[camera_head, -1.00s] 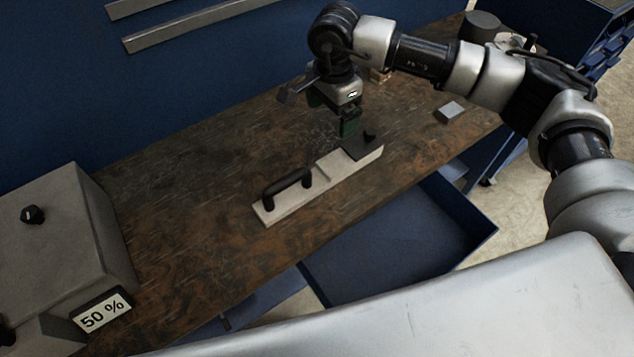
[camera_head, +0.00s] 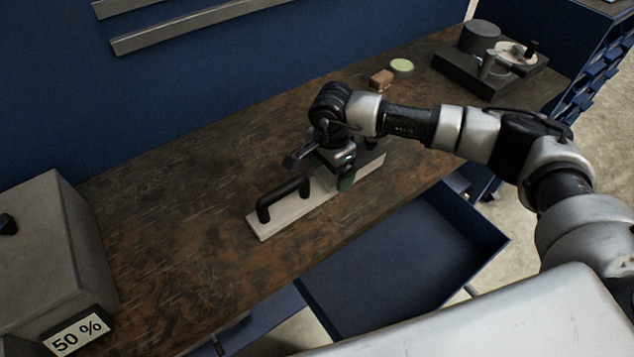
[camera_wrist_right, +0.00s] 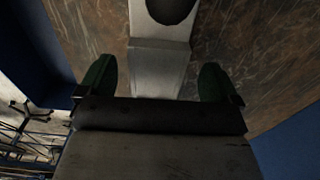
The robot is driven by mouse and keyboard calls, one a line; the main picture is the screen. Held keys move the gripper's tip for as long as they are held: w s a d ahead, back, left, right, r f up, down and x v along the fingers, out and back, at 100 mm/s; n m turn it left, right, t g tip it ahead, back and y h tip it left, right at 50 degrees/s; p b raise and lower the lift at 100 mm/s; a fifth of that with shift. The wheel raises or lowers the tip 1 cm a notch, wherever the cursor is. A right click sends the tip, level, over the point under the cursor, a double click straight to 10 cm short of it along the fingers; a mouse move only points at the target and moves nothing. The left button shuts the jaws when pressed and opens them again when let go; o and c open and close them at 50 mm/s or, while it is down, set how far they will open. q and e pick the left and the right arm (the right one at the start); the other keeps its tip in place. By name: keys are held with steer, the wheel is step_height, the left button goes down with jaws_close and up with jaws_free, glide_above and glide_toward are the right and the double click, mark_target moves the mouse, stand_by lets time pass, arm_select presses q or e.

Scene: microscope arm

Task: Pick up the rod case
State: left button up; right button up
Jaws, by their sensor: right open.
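The likely rod case is a long, pale, narrow block (camera_head: 290,217) with a black bar handle (camera_head: 283,192), lying on the brown workbench. Its right end has a dark part, mostly hidden by my right gripper (camera_head: 346,182). My right gripper is low over that right end and is open. In the right wrist view the pale block (camera_wrist_right: 158,68) runs between the two green fingers (camera_wrist_right: 158,82), with a gap on each side. A dark round part (camera_wrist_right: 170,8) shows on it at the top edge. My left gripper is not in view.
A grey box (camera_head: 45,250) marked 50 % stands at the left. An open blue drawer (camera_head: 400,260) juts out below the bench's front edge. A small brown block (camera_head: 382,79), a pale green disc (camera_head: 402,65) and a dark device (camera_head: 490,68) are at the back right.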

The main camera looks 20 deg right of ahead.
mark_target(330, 177)
steer(key=shift+d+f, duration=0.1)
steer(key=shift+f, duration=1.6)
steer(key=shift+c, duration=0.2)
steer(key=shift+r, duration=0.1)
steer(key=c, duration=1.4)
steer(key=shift+o, duration=0.2)
